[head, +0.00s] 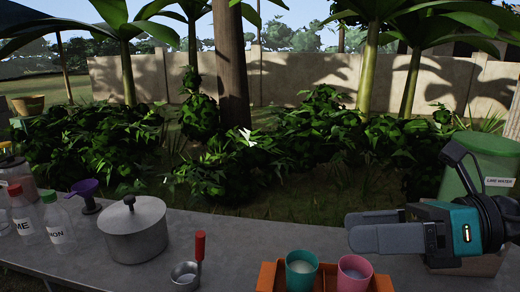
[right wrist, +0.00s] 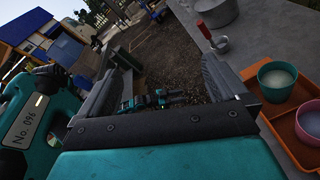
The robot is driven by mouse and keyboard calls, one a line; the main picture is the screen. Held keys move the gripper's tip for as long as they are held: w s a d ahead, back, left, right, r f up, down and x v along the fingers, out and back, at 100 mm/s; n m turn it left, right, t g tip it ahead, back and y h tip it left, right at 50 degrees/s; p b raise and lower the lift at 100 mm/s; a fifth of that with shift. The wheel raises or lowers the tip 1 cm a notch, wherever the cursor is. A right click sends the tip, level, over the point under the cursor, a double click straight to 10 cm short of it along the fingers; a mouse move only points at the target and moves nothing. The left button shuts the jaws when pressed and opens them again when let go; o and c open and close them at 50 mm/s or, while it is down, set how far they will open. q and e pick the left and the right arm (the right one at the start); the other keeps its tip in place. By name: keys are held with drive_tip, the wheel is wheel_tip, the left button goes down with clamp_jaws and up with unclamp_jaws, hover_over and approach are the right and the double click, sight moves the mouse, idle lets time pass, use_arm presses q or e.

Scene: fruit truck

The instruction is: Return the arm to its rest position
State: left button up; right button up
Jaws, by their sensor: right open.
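My right gripper (head: 375,232) reaches in from the right in the head view, above the counter and just beyond the orange tray. Its fingers point left, and nothing shows between them. In the right wrist view the two fingers (right wrist: 170,80) stand wide apart, with ground and parts of my own body visible between and beyond them. My left gripper is not in the head view.
An orange tray (head: 265,278) holds a teal cup (head: 301,272) and a pink cup (head: 354,275). A red-handled ladle (head: 199,250), a lidded pot (head: 134,230), a purple funnel (head: 85,193) and bottles (head: 57,222) stand left. A green lime water container (head: 478,165) stands behind my right gripper.

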drive_tip(key=w+d+r+m+t, duration=0.2)
drive_tip(key=w+m+t, duration=0.3)
drive_tip(key=m+t, duration=1)
drive_tip(key=w+d+f+m+g+h, duration=0.1)
drive_tip(key=d+f+m+h, duration=0.3)
drive_tip(key=f+m+h, duration=0.45)
drive_tip(key=d+f+m+g+h, duration=0.1)
drive_tip(key=d+f+m+h, duration=0.35)
drive_tip(key=m, duration=0.75)
drive_tip(key=s+a+f+m+g+h, duration=0.1)
drive_tip(key=s+f+m+g+h, duration=0.5)
drive_tip(key=f, duration=0.7)
drive_tip(key=s+a+f+m+g+y, duration=0.1)
drive_tip(key=s+a+f+g+y, duration=0.1)
drive_tip(key=s+f+g, duration=0.35)
drive_tip(key=s+a+f+m+g+y, duration=0.1)
drive_tip(key=s+a+f+g+y, duration=0.15)
drive_tip(key=s, duration=0.55)
drive_tip(key=w+a+f+t+y, duration=0.1)
drive_tip(key=w+a+f+t, duration=0.1)
drive_tip(key=w+f+t, duration=0.5)
drive_tip(key=shift+a+f+n+p, duration=0.35)
drive_tip(key=shift+a+f+p, duration=0.05)
drive_tip(key=shift+f+p, duration=0.05)
drive_tip(key=shift+w, duration=0.1)
